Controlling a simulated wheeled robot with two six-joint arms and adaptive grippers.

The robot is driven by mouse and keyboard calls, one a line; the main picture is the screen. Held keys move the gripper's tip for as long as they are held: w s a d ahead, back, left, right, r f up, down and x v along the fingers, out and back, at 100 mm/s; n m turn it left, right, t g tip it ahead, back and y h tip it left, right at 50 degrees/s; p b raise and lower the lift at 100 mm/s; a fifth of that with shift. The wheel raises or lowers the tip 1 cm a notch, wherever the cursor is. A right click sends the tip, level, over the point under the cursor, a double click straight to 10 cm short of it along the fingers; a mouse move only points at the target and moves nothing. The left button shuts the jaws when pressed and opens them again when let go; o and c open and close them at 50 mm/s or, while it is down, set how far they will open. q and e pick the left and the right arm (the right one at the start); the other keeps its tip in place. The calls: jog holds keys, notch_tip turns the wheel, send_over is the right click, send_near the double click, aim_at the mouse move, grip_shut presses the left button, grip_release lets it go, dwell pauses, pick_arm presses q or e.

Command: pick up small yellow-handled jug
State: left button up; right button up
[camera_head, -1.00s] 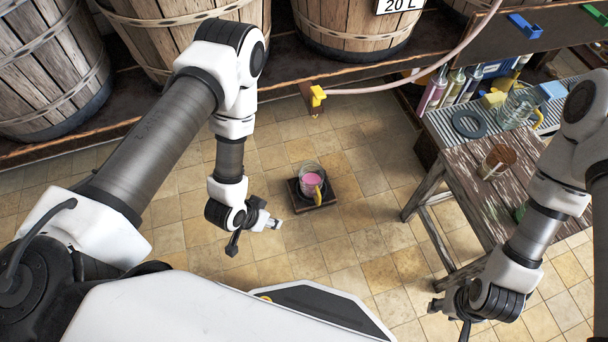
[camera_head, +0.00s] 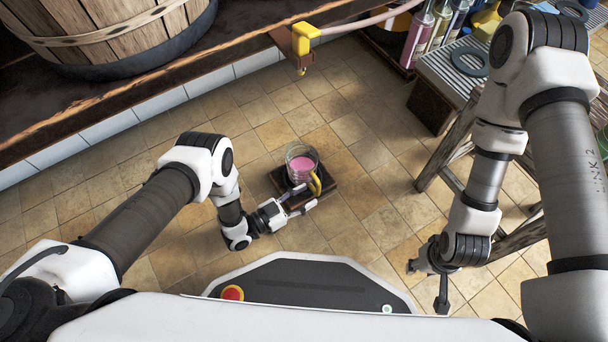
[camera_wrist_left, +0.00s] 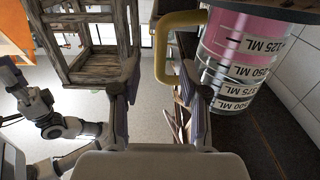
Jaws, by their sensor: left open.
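The small clear jug (camera_head: 299,163) holds pink liquid and stands upright on a dark square stand on the floor. Its yellow handle (camera_head: 316,184) faces my left gripper (camera_head: 305,199), which is open beside it. In the left wrist view the jug (camera_wrist_left: 262,50) appears upside down with printed ML marks, at the upper right. There its yellow handle (camera_wrist_left: 162,55) shows between the two spread fingers (camera_wrist_left: 160,98), beyond their tips; I cannot tell any contact. My right gripper (camera_head: 424,284) hangs empty at the right, its fingers spread, away from the jug.
The dark stand (camera_head: 345,197) lies on the tiled floor, with bare tiles around it. A wooden table (camera_head: 430,172) stands to the right. A yellow tap (camera_head: 302,40) on a hose hangs above, in front of the barrel shelf (camera_head: 130,80).

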aim_at(317, 191)
pick_arm(q)
jog(key=b+x, duration=0.2)
jog(key=x, duration=0.2)
jog(key=shift+w+d+f, duration=0.1)
jog(key=shift+d, duration=0.05)
jog(key=shift+w+d, duration=0.2)
jog(key=shift+d, duration=0.05)
jog(key=shift+r, duration=0.25)
grip_shut()
notch_tip(317, 191, up, 8)
jog(key=p, duration=0.5)
jog(key=shift+f, duration=0.2)
jog(key=shift+r+p, duration=0.8)
jog(key=shift+r, duration=0.4)
